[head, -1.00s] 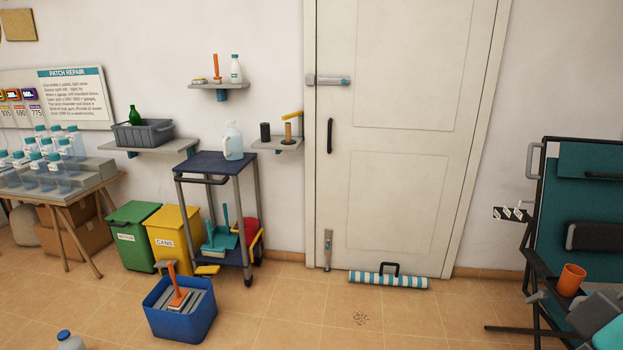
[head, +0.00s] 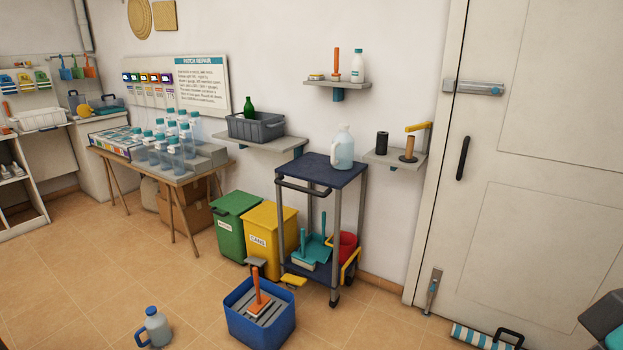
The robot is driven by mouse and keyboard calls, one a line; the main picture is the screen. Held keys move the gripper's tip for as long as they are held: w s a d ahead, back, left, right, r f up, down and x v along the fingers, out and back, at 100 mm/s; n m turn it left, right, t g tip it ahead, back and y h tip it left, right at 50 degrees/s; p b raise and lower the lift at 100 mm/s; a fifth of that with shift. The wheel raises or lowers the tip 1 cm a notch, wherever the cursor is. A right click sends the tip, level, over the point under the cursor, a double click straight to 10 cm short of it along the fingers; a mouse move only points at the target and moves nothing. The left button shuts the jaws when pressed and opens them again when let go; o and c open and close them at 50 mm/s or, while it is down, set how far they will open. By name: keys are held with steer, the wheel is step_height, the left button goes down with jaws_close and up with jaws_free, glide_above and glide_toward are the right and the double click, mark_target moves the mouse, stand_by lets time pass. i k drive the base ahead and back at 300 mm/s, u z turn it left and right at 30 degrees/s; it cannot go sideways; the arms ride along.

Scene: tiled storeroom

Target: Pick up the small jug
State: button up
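One jug (head: 153,329) stands on the tiled floor at the bottom left. It is pale blue-grey with a blue cap and a side handle. The other jug (head: 343,149) is clear and pale blue with a white cap and stands upright on the dark top of the trolley (head: 314,174). From this view I cannot tell for certain which is smaller.
A blue tub (head: 262,330) with an orange-handled brush stands right of the floor jug. Green (head: 231,228) and yellow (head: 266,243) bins stand beside the trolley. A table (head: 175,178) with several bottles is at the left. The floor left of the tub is mostly clear.

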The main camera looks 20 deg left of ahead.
mark_target(157, 327)
steer(key=u, duration=0.8)
steer(key=i, duration=0.75)
steer(key=u, duration=0.9)
steer(key=i, duration=1.6)
steer(key=u, duration=0.35)
steer(key=i, duration=0.75)
steer(key=u, duration=0.45)
